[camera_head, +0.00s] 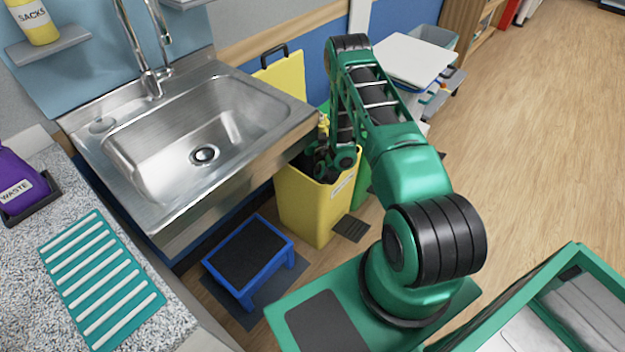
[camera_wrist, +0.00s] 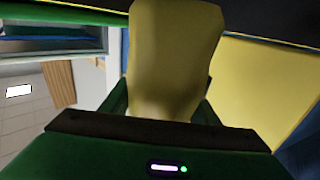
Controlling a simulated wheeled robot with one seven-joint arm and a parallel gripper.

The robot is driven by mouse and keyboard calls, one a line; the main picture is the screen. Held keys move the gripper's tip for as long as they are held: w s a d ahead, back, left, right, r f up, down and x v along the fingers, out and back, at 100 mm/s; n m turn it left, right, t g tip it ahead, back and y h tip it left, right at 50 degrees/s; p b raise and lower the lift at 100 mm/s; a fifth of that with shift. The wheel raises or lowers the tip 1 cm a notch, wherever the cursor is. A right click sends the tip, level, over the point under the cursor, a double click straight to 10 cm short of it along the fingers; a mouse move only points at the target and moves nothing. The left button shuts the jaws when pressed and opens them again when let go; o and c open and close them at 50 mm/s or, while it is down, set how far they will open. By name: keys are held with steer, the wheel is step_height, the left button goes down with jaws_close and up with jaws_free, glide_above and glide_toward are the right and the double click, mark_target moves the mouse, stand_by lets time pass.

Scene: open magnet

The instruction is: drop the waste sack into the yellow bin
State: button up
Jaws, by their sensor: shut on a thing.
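The yellow bin (camera_head: 305,212) stands on the floor at the right end of the sink, its lid (camera_head: 284,78) raised behind it. My gripper (camera_head: 325,128) is at the bin's mouth in the head view, partly hidden by my arm. In the wrist view my gripper (camera_wrist: 162,108) is shut on a pale yellow sack (camera_wrist: 175,45), which stands out beyond the fingers. A small yellow piece by the gripper in the head view seems to be this sack. Whether any of the sack is below the bin's rim cannot be told. A yellow surface (camera_wrist: 268,90) fills the wrist view's right side.
The steel sink (camera_head: 205,140) borders the bin on the left. A green bin (camera_head: 361,175) stands close on its right, partly behind my arm. A blue step stool (camera_head: 249,256) is in front. A purple container marked WASTE (camera_head: 20,180) sits on the left counter. Open floor lies right.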

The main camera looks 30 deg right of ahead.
steer(key=shift+f, duration=0.1)
steer(key=o, duration=1.4)
steer(key=shift+s, duration=0.1)
